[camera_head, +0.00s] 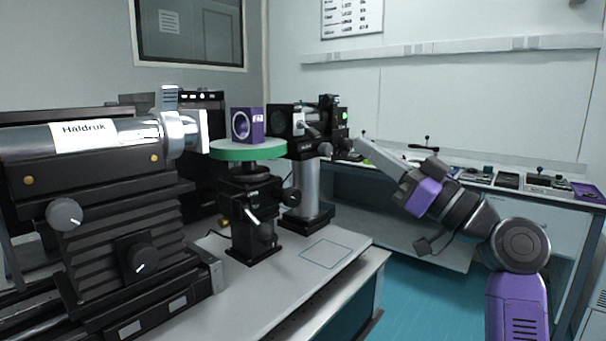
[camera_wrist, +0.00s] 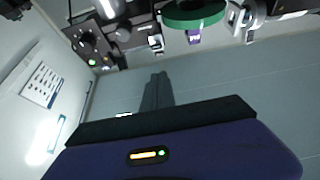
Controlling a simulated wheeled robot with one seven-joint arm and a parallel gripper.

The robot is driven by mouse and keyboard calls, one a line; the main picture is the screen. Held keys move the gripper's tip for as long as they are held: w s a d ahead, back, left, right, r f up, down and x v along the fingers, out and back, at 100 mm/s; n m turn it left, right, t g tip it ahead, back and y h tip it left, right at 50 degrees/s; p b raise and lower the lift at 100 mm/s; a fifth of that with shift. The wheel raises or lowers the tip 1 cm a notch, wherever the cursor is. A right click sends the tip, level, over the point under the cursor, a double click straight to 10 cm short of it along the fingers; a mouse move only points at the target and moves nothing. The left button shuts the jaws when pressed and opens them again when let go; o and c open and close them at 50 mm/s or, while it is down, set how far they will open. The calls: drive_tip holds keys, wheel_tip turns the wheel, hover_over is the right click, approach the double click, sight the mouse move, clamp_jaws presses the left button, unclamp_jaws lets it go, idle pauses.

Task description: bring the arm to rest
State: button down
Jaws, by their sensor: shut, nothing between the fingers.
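My arm reaches up from the lower right in the head view. My gripper (camera_head: 362,143) points up and left, in front of the back bench and to the right of the optics. Its fingers are shut with nothing between them. The shut fingers also show in the wrist view (camera_wrist: 158,78), dark and seen from behind. No object touches the fingers in the wrist view.
A purple cube (camera_head: 255,126) sits on a green round stage (camera_head: 232,153) on the near table (camera_head: 300,280). A large Haldruk cylinder (camera_head: 40,145) stands left. The back bench (camera_head: 475,187) holds small parts. Blue floor (camera_head: 420,290) is open between tables.

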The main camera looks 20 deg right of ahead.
drive_tip(key=d+m+t+h, duration=0.4)
drive_tip(key=d+m+h, duration=0.2)
drive_tip(key=h, duration=0.1)
drive_tip(key=s+d+f+m+h, duration=0.25)
drive_tip(key=f+m+h, duration=0.35)
drive_tip(key=f, duration=0.7)
drive_tip(key=s+a+f+g+h, duration=0.1)
drive_tip(key=s+a+f+h, duration=0.15)
drive_tip(key=s+f, duration=0.65)
drive_tip(key=s+a+f+g+h, duration=0.1)
drive_tip(key=s+a+f+h, duration=0.15)
drive_tip(key=s+f, duration=0.6)
drive_tip(key=s+a+f+n+g+y, duration=0.1)
drive_tip(key=s+a+f+n+g, duration=0.2)
drive_tip(key=s, duration=0.6)
drive_tip(key=s+a+f+g+y, duration=0.1)
drive_tip(key=s+a+f+y, duration=0.15)
drive_tip(key=s+f, duration=0.45)
drive_tip(key=s+a+f+n+g+y, duration=0.1)
drive_tip(key=s+a+f+n+g, duration=0.15)
drive_tip(key=s, duration=0.85)
wheel_tip(320, 180, up, 18)
drive_tip(key=p, duration=1.7)
drive_tip(key=shift+w+a+r+m+p, duration=0.15)
drive_tip(key=shift+w+a+m+p, duration=0.05)
drive_tip(key=shift+w+m+p, duration=0.2)
